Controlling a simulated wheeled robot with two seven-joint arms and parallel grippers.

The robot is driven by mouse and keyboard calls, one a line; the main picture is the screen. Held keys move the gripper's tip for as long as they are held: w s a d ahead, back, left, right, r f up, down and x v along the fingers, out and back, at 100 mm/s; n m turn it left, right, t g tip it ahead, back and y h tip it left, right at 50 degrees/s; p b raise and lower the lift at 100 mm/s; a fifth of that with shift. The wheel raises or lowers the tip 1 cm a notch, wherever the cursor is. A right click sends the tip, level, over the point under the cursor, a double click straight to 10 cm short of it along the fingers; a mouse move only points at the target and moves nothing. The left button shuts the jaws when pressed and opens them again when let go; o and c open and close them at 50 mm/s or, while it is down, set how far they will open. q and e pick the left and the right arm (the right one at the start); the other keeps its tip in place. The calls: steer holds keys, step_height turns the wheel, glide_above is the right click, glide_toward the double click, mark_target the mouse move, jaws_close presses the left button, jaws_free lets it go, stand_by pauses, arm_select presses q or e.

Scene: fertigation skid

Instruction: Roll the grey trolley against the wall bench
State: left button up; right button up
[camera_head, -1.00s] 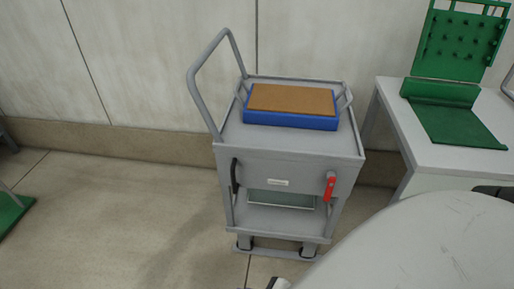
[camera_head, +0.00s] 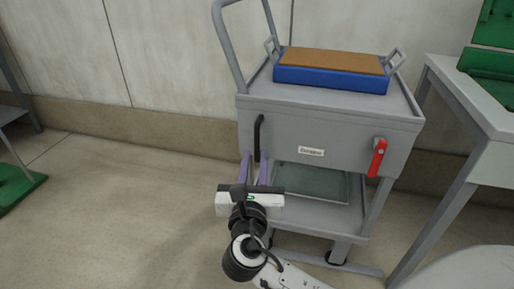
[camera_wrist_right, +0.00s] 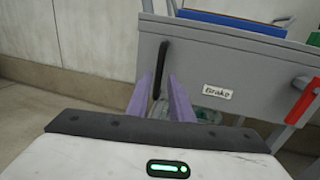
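The grey trolley (camera_head: 330,145) stands near the wall, with a push bar on its left and a black vertical handle (camera_head: 259,138) on its front. My right gripper (camera_head: 255,158) is open at the handle's lower end. In the right wrist view, the handle (camera_wrist_right: 161,62) lines up between its purple fingers (camera_wrist_right: 161,90). My left gripper is out of view.
A blue box with a brown top (camera_head: 332,70) sits on the trolley's top. A glassy grey-green panel (camera_head: 310,182) lies on the lower shelf. Green equipment (camera_head: 490,62) is on the bench. A green mat (camera_head: 18,188) lies far left. Floor left of the trolley is clear.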

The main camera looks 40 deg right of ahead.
mark_target(257, 142)
steer(key=b+x, duration=0.2)
steer(key=x, duration=0.6)
steer(key=shift+w+d, duration=0.25)
steer(key=shift+w, duration=0.05)
jaws_close()
